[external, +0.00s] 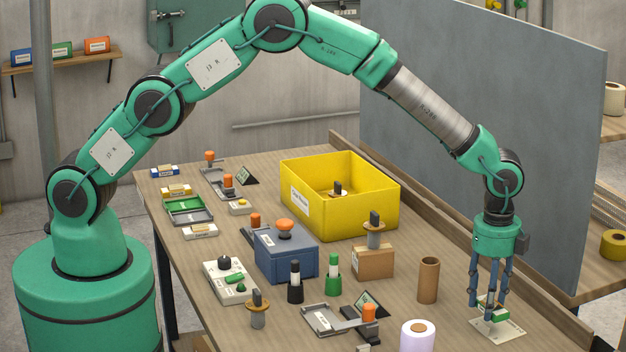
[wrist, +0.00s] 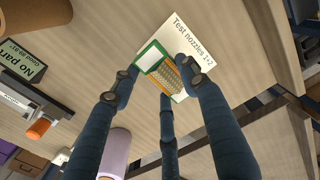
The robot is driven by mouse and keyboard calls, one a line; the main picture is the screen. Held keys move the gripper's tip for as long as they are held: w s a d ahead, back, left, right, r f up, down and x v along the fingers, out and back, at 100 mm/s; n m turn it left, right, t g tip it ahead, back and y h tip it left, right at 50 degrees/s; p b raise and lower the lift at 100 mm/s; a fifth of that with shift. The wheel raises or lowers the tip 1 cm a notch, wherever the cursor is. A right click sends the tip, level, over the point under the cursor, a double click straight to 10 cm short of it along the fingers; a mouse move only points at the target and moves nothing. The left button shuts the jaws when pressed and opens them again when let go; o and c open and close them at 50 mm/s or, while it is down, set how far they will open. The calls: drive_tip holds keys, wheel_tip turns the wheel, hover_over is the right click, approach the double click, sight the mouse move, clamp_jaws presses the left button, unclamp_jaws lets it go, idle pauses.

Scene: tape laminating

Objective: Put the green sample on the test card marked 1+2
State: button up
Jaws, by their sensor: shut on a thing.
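The green sample (external: 493,313) is a small block between the fingertips of my gripper (external: 489,305), which is shut on it. In the wrist view the sample (wrist: 151,58) shows a green and white end and an orange-edged grid, and my fingers (wrist: 158,74) close around it. The white test card (external: 510,332) lies flat on the bench under the gripper. In the wrist view the card (wrist: 185,32) reads "Test nozzles 1+2". The sample covers part of it, low over or on the card; I cannot tell whether they touch.
A brown cardboard tube (external: 428,279) and a lilac-white roll (external: 417,336) stand left of the gripper. A raised wooden edge (external: 455,232) and a grey panel (external: 480,110) run along the bench's right side. A yellow bin (external: 340,215) stands farther back.

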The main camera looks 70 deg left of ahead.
sight(496, 313)
drive_tip(key=shift+w+d+f, duration=0.1)
drive_tip(key=shift+w+d, duration=0.15)
drive_tip(key=shift+w, duration=0.25)
drive_tip(key=shift+w+d, duration=0.25)
drive_tip(key=shift+w, duration=0.25)
drive_tip(key=shift+f+b, duration=0.55)
drive_tip(key=shift+f, duration=1.2)
drive_tip(key=o, duration=1.2)
drive_tip(key=shift+f, duration=0.1)
drive_tip(key=shift+c, duration=0.2)
wheel_tip(496, 313, up, 12)
drive_tip(key=shift+r+p, duration=0.1)
drive_tip(key=shift+p, duration=1)
